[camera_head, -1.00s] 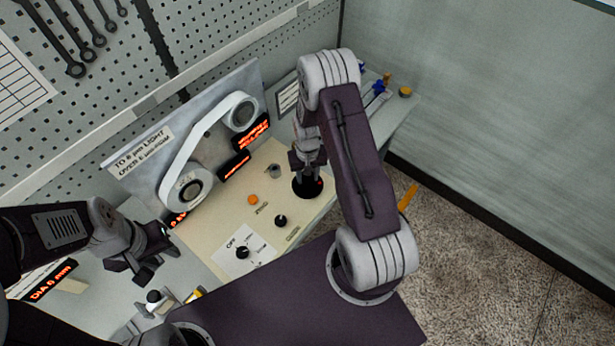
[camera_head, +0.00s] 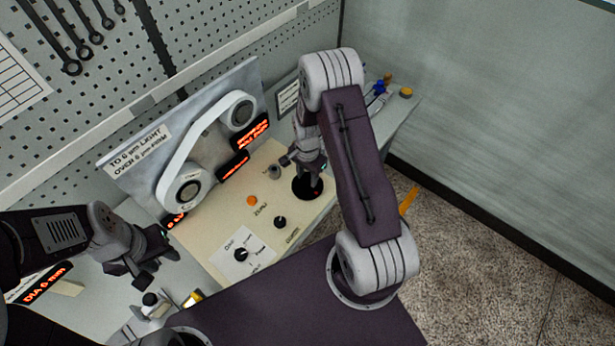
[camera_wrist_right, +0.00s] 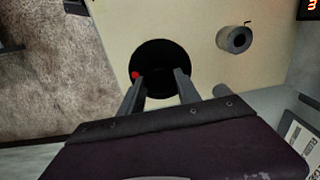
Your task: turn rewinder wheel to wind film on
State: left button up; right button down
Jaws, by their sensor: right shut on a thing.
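The rewinder wheel is a black disc (camera_head: 303,189) with a red mark, set on the cream panel; in the right wrist view the wheel (camera_wrist_right: 160,56) shows its red dot at the left edge. My right gripper (camera_head: 314,184) reaches down onto the wheel. In the right wrist view my right gripper (camera_wrist_right: 158,78) has its two fingers apart over the wheel, shut on it. The white film band (camera_head: 193,140) runs between a lower-left reel (camera_head: 188,191) and an upper-right reel (camera_head: 241,112). My left gripper (camera_head: 141,265) hangs left of the panel, touching nothing; its jaw state is unclear.
The cream panel (camera_head: 222,208) carries an orange button (camera_head: 252,201), black knobs (camera_head: 280,222) and a grey cylinder (camera_head: 274,172), also in the right wrist view (camera_wrist_right: 235,40). Red displays (camera_head: 234,165) sit by the reels. Small tools (camera_head: 378,92) lie at the back right.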

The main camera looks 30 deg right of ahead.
aim_at(307, 179)
jog(key=shift+m, duration=1)
jog(key=c, duration=0.9)
grip_release()
jog(key=shift+o, duration=0.2)
notch_tip(307, 179, up, 9)
jog(key=b, duration=0.1)
jog(key=shift+b, duration=0.4)
